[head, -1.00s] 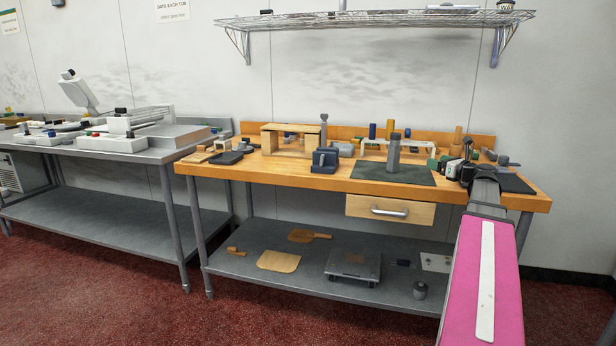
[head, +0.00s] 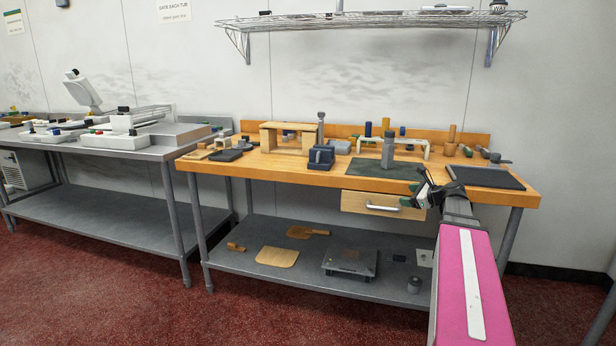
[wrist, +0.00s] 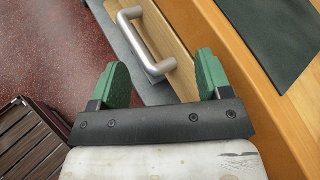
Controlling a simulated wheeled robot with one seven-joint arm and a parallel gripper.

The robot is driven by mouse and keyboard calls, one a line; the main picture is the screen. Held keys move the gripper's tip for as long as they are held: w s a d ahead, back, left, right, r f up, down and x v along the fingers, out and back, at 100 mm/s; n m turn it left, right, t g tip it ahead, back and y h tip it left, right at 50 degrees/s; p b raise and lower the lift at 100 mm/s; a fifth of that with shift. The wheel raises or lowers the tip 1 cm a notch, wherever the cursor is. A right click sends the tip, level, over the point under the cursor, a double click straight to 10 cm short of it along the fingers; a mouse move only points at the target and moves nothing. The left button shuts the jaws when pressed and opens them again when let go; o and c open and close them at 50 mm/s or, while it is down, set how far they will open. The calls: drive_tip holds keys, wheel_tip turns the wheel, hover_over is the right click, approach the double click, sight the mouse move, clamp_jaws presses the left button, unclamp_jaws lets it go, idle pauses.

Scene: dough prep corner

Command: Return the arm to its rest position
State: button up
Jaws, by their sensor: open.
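My gripper (wrist: 158,80) is open and empty, with its two green fingertips spread apart in the wrist view. In the head view my gripper (head: 418,192) is at the front edge of the wooden table, beside the right part of the drawer front. My pink arm reaches up to it from the lower right. In the wrist view the metal drawer handle (wrist: 148,45) lies beyond and between the fingertips; I see no grip on it.
The drawer (head: 362,203) looks shut. A steel table (head: 110,152) stands left. The red floor in front is clear.

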drive_tip(key=s+a+f+n+g+h, duration=0.2)
drive_tip(key=s+a+f+n, duration=0.4)
drive_tip(key=f, duration=0.3)
drive_tip(key=s+a+f+n+g+h, duration=0.3)
drive_tip(key=s+a+f+n+g, duration=0.2)
drive_tip(key=s+f+n, duration=0.3)
drive_tip(key=s+a+f+n+g+h, duration=0.3)
drive_tip(key=s+a+f+n, duration=0.4)
drive_tip(key=f, duration=0.4)
drive_tip(key=shift+s+a+f+n+g, duration=0.35)
drive_tip(key=shift+s+n+g, duration=0.2)
drive_tip(key=shift+n, duration=0.25)
